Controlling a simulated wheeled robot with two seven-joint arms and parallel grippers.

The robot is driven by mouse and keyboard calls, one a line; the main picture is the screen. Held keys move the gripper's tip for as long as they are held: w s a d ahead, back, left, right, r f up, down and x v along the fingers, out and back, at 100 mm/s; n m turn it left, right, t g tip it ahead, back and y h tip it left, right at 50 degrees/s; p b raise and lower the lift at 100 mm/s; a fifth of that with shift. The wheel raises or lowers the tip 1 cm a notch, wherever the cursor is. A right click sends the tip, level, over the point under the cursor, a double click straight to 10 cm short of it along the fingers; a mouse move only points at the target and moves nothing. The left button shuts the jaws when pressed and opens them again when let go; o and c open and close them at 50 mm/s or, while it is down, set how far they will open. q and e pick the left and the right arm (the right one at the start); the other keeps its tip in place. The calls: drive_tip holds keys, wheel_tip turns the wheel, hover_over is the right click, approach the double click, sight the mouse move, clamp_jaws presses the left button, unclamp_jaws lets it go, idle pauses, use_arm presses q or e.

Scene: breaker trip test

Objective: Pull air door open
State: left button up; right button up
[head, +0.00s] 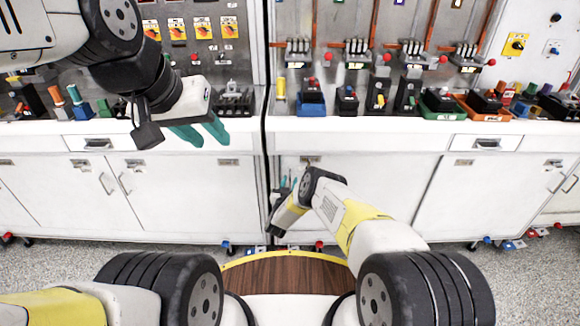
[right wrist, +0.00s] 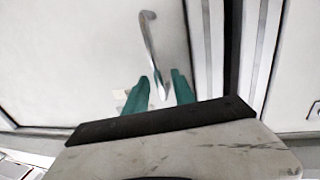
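A white cabinet door (right wrist: 80,50) fills the left of the right wrist view and looks shut. A curved metal handle (right wrist: 149,45) runs down it, and its lower end lies between the teal fingers of my right gripper (right wrist: 160,92). These fingers are apart, with gaps beside the handle, so no firm grip shows. In the head view my right gripper (head: 286,188) is low at the cabinet front, and my wrist partly hides it. The handle cannot be made out there. My left gripper (head: 203,134) is open and empty in front of the left bench edge.
A white bench (head: 360,138) runs above the cabinets and carries several breakers and switches. Another white cabinet door (head: 380,195) is to the right of my right gripper. Left cabinet doors have metal handles (head: 125,184). Speckled floor (head: 530,275) is open at lower right.

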drive_tip(key=shift+w, duration=0.2)
clamp_jaws()
idle(1.4)
